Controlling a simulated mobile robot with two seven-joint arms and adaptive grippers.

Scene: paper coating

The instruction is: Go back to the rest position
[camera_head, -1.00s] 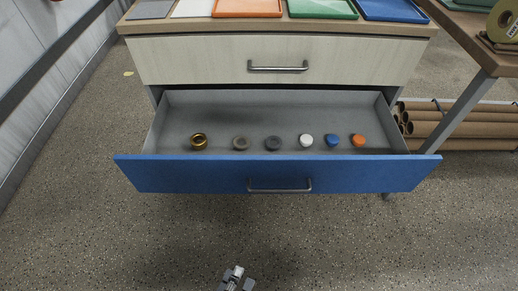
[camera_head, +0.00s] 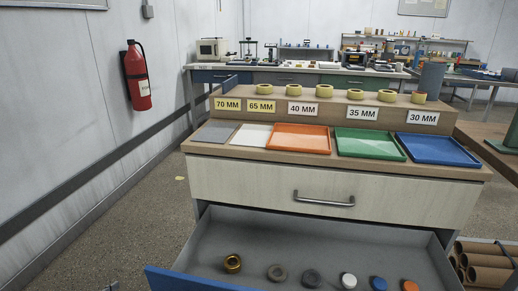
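A small grey piece of what looks like my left gripper (camera_head: 112,287) just shows at the bottom edge of the head view, left of the open drawer. Too little of it shows to tell whether it is open or shut. My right gripper is out of view. The blue-fronted drawer (camera_head: 172,283) stands open under the closed pale drawer (camera_head: 265,190).
A fire extinguisher (camera_head: 137,78) hangs on the left wall. Cardboard tubes (camera_head: 485,262) lie at the right.

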